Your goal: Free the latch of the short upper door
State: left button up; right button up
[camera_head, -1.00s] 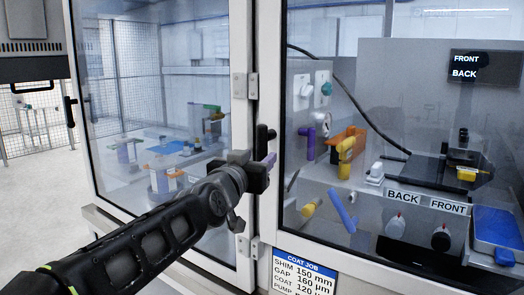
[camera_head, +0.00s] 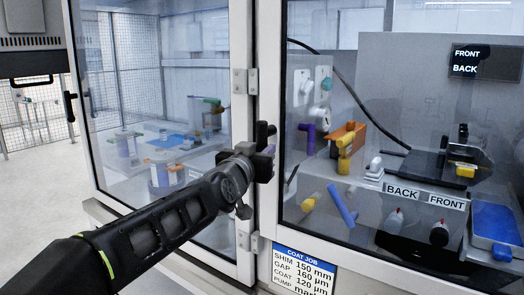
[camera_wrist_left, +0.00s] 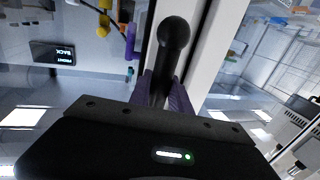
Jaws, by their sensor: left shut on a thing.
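A black latch handle (camera_head: 262,132) stands upright on the white frame post between the two glass doors. In the left wrist view its rounded end (camera_wrist_left: 174,34) and shaft rise between my purple fingers. My left gripper (camera_head: 266,155) is at this post, with its fingers (camera_wrist_left: 165,92) on either side of the shaft and shut on it. The handle's lower part is hidden by the gripper. Which door is the short upper one I cannot tell. My right gripper is not in view.
The left glass door (camera_head: 160,70) has another black handle (camera_head: 69,106) at its far edge. Hinges (camera_head: 240,81) sit on the middle post. Behind the right glass are an orange holder (camera_head: 352,132), a blue tray (camera_head: 496,224) and a black coater. A COAT JOB label (camera_head: 304,270) is below.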

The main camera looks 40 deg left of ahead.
pick_arm(q)
grip_shut()
dwell(0.7)
